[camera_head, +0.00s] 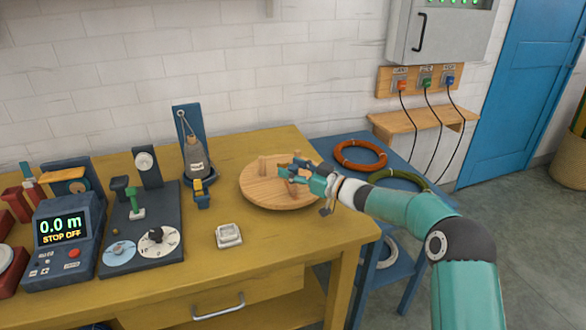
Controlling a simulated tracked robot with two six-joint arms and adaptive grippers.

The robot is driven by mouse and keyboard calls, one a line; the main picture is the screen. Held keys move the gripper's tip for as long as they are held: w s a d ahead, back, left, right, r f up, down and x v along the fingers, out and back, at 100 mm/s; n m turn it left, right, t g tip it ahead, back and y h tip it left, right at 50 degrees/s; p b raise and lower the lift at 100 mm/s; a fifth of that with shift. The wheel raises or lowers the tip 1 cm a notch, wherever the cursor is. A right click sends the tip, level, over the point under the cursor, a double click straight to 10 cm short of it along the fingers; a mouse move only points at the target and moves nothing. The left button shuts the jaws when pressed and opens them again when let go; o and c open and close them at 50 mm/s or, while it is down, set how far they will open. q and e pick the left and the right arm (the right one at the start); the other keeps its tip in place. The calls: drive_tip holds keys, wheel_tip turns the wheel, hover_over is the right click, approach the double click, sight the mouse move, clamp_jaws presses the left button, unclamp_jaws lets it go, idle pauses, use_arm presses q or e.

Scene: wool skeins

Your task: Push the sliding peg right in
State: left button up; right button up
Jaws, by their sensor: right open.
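A round wooden disc (255,193) lies on the yellow table at its right end. A short upright wooden peg (262,165) stands on the disc's left part. My right gripper (289,170) reaches in from the right over the disc, its open fingers pointing left. It is to the right of this peg, with a visible gap between them. The gripper and wrist hide the right part of the disc, so I cannot tell which peg slides or whether another peg is between the fingers. My left gripper is not in view.
A blue stand with a grey weight (194,158) is left of the disc. A meter box (65,238) is at far left. An orange ring (360,155) lies on the blue side table.

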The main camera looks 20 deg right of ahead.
clamp_jaws()
idle(0.4)
drive_tip(key=shift+w, duration=0.1)
